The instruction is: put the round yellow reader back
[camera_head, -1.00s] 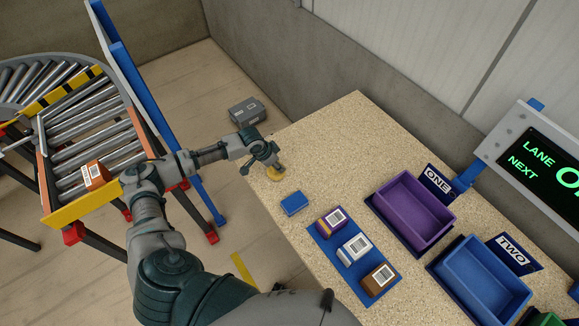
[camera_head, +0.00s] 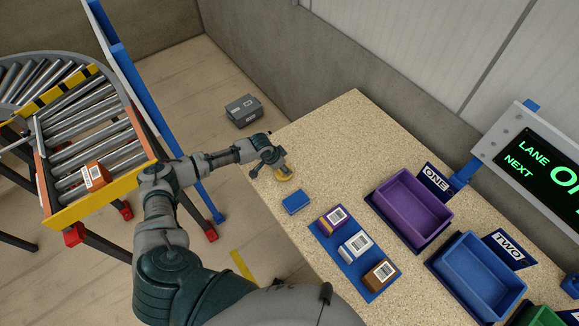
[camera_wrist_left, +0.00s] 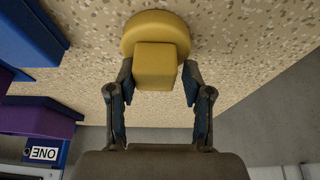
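The round yellow reader (camera_head: 284,174) is a yellow disc with a square block on it. In the head view it is at the far left corner of the speckled bench. I cannot tell whether the disc touches the bench. My right gripper is not in view.
A small blue pad (camera_head: 295,202) lies close to the reader. A blue mat (camera_head: 325,236) holds three barcoded boxes. Purple bin (camera_head: 408,238) ONE and blue bin (camera_head: 468,306) TWO stand to the right. A roller conveyor (camera_head: 105,150) with an orange box (camera_head: 93,176) is on the left.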

